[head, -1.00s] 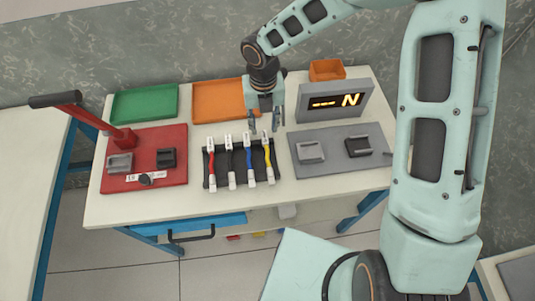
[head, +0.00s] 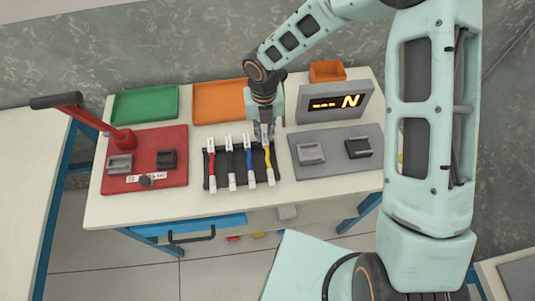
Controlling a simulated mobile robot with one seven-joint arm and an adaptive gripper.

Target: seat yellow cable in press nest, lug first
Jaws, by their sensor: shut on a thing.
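The yellow cable (head: 268,157) lies at the right end of a dark rack (head: 241,182), with white ends at top and bottom. My gripper (head: 265,136) points down and is shut on the upper end of the yellow cable, which it hides. The cable's lower white end still lies at the rack's front edge. The press (head: 124,140) is red with a long lever, at the left of the table. On its red base sit a grey nest block (head: 119,164) and a black block (head: 166,158).
Red (head: 211,166), black (head: 230,165) and blue (head: 248,164) cables lie left of the yellow one. Green (head: 145,104) and orange (head: 219,102) trays stand behind. A display (head: 335,103) and grey plate (head: 343,165) with two blocks are at right.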

